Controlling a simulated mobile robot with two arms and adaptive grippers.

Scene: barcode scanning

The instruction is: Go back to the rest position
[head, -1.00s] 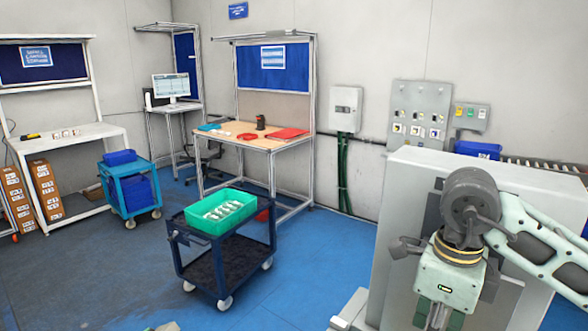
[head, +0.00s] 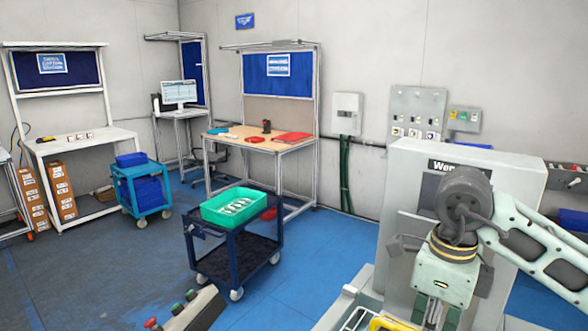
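My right arm comes in from the right in the head view. Its wrist hangs down in front of a grey machine cabinet (head: 410,185). My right gripper (head: 434,312) is cut off by the bottom edge, and its fingertips do not show clearly. I see nothing held in the part that shows. My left arm and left gripper are out of the picture.
A dark blue trolley (head: 191,245) with a green bin (head: 212,211) stands mid-floor. A wooden-topped workbench (head: 247,141) is behind it, a white bench (head: 110,137) at left. A box with buttons (head: 190,311) is at the bottom edge. Blue floor (head: 310,255) is clear.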

